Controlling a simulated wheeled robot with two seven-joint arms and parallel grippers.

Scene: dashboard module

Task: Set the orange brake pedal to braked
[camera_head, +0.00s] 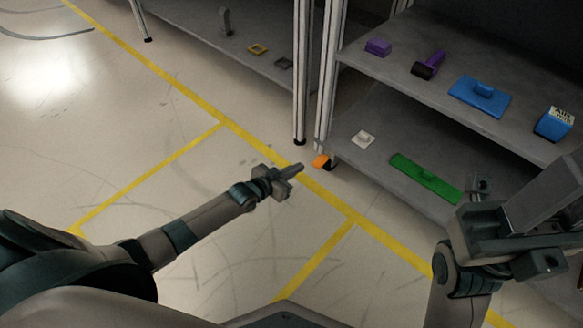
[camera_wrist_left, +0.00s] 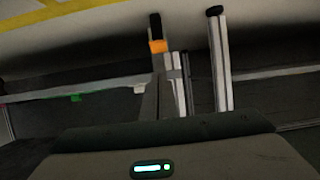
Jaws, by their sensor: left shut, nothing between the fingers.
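The orange brake pedal (camera_head: 321,161) is a small block low at the foot of the shelf's front post, just above the floor. In the left wrist view the orange pedal (camera_wrist_left: 158,46) shows beyond my fingers, next to a black foot. My left gripper (camera_head: 299,168) is shut and empty, with its tips pointing at the pedal from the left. A small gap seems to lie between them; contact cannot be told. Its fingers (camera_wrist_left: 168,85) also show in the left wrist view. My right gripper (camera_head: 490,215) is at the lower right, and its jaw opening cannot be made out.
A metal shelf post (camera_head: 327,85) stands right behind the pedal. The lower shelf holds a white piece (camera_head: 363,139) and a green plate (camera_head: 426,178). The upper shelf holds a blue plate (camera_head: 479,97) and purple parts. The floor left of the pedal is clear, with yellow lines.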

